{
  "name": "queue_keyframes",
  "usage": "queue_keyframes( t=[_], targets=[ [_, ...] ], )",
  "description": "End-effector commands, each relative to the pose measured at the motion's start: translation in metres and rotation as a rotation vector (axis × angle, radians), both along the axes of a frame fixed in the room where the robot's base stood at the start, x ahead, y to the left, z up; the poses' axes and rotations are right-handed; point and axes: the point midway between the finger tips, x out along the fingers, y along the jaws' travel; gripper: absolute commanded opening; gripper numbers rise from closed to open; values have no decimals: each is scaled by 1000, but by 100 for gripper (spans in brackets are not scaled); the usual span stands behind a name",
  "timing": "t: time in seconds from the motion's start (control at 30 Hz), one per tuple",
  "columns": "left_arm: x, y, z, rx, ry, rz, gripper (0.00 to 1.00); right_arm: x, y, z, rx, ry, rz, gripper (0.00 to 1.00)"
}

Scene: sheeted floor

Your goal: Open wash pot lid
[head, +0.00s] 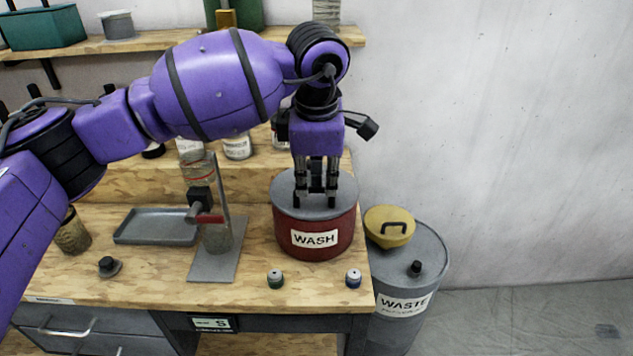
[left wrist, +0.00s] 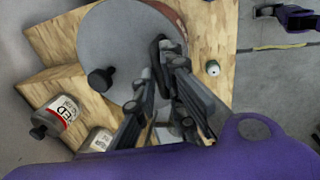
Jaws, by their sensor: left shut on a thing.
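The wash pot (head: 315,243) is a red drum labelled WASH at the right end of the wooden bench. Its round grey lid (head: 287,190) lies on top, with no gap showing in the head view. My left gripper (head: 316,196) points straight down over the lid's middle. It is shut on the lid's handle, mostly hidden by the fingers (left wrist: 170,55). A purple part of mine with a dark end shows at the left wrist view's upper right.
Two small jars (head: 275,279) (head: 353,278) stand before the pot. A metal stand (head: 217,260) and a grey tray (head: 157,227) are left of it. The waste barrel (head: 400,325), with a yellow lid (head: 389,226) on it, stands right of the bench. Bottles stand on the step behind.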

Motion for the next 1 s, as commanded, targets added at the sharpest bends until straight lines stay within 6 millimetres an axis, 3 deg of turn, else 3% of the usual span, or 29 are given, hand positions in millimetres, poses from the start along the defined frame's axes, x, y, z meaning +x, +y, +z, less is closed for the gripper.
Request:
queue_keyframes(
  t=[0.27, 0.5, 1.0],
  targets=[
    [19, 0, 33, -3, -12, 4, 0, 10, 1, 14, 3, -23, 0, 40],
    [48, 0, 61, -2, -12, 6, 0, 10, 4, 17, 8, -19, 6, 40],
    [115, 1, 86, 3, 5, 4, 0, 1, 4, 9, 7, -1, 9, 40]
  ],
)
